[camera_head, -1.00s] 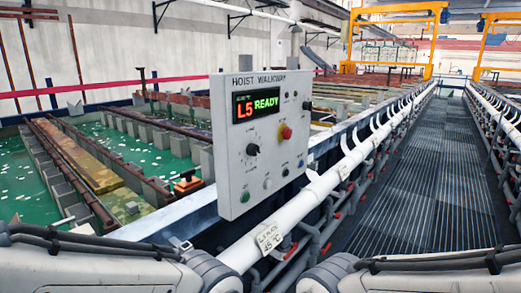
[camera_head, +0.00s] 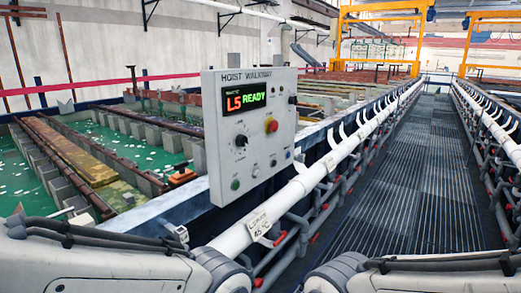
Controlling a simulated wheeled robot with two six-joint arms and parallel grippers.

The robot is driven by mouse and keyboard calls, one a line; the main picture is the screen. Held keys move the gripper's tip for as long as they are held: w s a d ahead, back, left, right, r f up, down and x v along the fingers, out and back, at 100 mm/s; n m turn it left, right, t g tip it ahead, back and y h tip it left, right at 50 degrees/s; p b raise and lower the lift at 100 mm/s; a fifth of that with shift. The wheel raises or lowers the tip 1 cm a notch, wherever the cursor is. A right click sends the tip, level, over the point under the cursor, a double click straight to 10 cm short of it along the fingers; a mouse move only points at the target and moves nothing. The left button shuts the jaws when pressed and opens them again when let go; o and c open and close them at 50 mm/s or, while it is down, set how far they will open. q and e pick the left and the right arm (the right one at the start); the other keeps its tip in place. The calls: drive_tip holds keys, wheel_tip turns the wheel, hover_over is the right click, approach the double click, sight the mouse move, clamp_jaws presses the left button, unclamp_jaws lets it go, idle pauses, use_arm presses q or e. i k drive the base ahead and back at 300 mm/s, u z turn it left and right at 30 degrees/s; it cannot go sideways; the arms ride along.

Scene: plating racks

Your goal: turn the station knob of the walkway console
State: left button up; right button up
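The walkway console (camera_head: 222,160) is a pale grey box marked HOIST WALKWAY, standing at the left edge of the walkway. Its display (camera_head: 244,97) reads L5 READY in red and green. The black station knob (camera_head: 241,141) is on the left of the panel below the display, with a light pointer mark. A green button (camera_head: 235,184) is at the lower left. Parts of both my arms show along the bottom edge, well short of the console. Neither gripper is in view.
The grated walkway (camera_head: 410,180) is clear. Green liquid tanks (camera_head: 110,140) lie to the left. Yellow hoist frames (camera_head: 382,17) stand at the back.

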sight(241, 141)
drive_tip(key=z, duration=0.5)
drive_tip(key=k, duration=1.1)
drive_tip(key=z, duration=0.7)
drive_tip(key=i, duration=0.95)
drive_tip(key=u, duration=0.4)
drive_tip(key=i, duration=0.9)
drive_tip(key=u, duration=0.85)
drive_tip(key=i, duration=0.25)
drive_tip(key=u, duration=0.1)
